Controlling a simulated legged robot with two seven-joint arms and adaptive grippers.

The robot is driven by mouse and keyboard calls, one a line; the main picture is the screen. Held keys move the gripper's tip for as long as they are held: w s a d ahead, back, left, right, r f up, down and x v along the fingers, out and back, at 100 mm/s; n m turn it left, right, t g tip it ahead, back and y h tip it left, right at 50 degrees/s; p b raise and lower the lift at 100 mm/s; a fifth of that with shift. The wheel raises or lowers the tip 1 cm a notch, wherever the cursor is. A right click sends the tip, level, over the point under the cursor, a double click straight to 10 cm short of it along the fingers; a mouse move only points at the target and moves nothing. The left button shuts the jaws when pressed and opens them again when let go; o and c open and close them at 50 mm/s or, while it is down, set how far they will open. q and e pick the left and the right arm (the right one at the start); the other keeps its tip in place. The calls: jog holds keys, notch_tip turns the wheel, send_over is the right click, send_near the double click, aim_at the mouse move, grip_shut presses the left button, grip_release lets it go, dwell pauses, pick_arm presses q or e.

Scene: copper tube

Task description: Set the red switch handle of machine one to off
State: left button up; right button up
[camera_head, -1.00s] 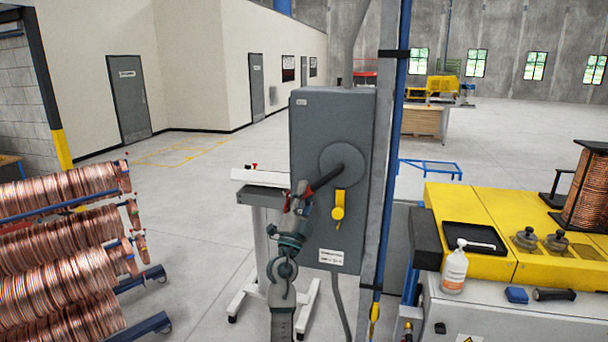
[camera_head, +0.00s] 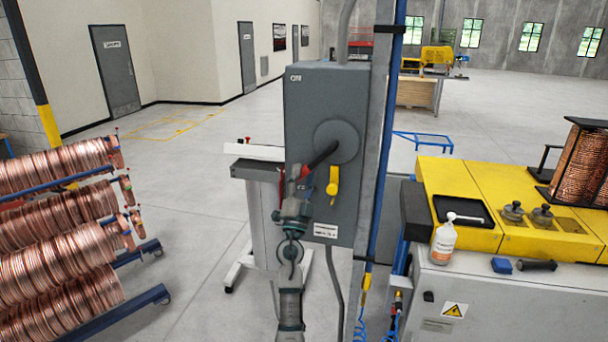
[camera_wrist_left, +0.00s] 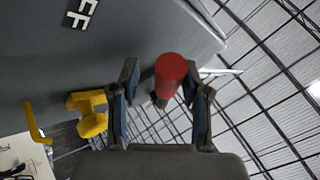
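The grey switch box (camera_head: 300,110) of the machine hangs on a post in the middle of the head view, with an "ON" mark at its top left. Its round disc (camera_head: 337,141) carries a dark handle (camera_head: 321,156) that slants down to the left. The handle's red end (camera_wrist_left: 171,72) shows in the left wrist view between the two fingers. My left gripper (camera_head: 296,184) is at the handle's lower end. Its fingers (camera_wrist_left: 162,92) stand apart on either side, with a visible gap on the left. An "FF" mark (camera_wrist_left: 82,13) is on the box face. My right gripper is out of view.
A yellow latch (camera_head: 333,182) hangs below the disc. A blue pipe (camera_head: 389,120) and post run along the box's right side. A yellow-topped machine (camera_head: 470,185) stands right. Copper coils (camera_head: 60,220) on a rack stand left.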

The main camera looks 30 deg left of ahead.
pick_arm(q)
jog(key=shift+a+r, duration=0.15)
jog(key=v, duration=1.2)
jog(key=shift+w, duration=0.1)
